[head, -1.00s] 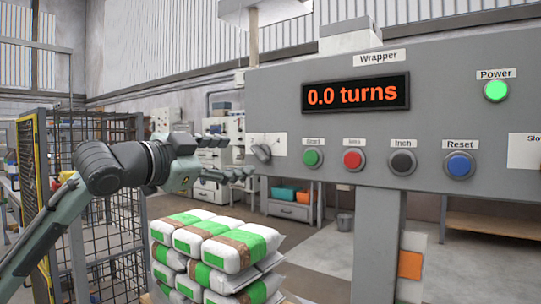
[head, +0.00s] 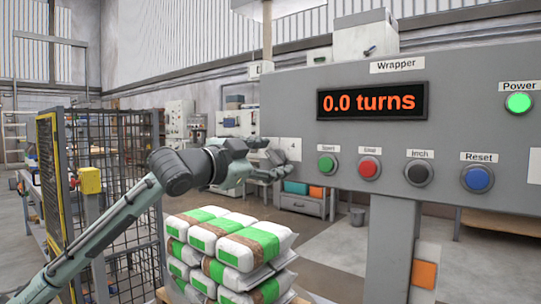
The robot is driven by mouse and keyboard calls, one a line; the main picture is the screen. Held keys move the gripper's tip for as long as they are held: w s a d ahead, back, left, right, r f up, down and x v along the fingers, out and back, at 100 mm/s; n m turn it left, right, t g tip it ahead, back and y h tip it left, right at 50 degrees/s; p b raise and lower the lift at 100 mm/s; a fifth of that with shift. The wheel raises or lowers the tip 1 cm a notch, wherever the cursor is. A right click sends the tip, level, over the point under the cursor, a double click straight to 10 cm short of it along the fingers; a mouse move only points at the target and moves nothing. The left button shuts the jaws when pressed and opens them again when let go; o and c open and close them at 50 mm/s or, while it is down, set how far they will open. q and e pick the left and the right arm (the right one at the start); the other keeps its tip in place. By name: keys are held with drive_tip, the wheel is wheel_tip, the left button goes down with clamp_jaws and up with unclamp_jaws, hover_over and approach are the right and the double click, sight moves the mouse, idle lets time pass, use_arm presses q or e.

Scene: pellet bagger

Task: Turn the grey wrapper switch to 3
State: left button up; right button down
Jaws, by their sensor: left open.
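The grey wrapper switch (head: 277,157) sits on a white plate at the left end of the grey Wrapper panel (head: 460,112). A "4" is readable on the plate to the upper right of the switch; the other marks there are hidden or too small to read. My left gripper (head: 268,160) is open, with its fingers at the switch, one above and one below in the picture. They partly cover the plate. I cannot tell whether they touch the switch or which number it points to. My right gripper is not in view.
The display (head: 372,101) reads "0.0 turns". Green (head: 327,164), red (head: 369,168), black (head: 418,173) and blue (head: 477,178) buttons run right of the switch. The Power lamp (head: 519,103) glows green. Stacked bags (head: 232,254) stand below my left gripper; a mesh fence (head: 115,190) is left.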

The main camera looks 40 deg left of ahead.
use_arm(q)
drive_tip(key=c, duration=1.2)
drive_tip(key=shift+o, duration=0.2)
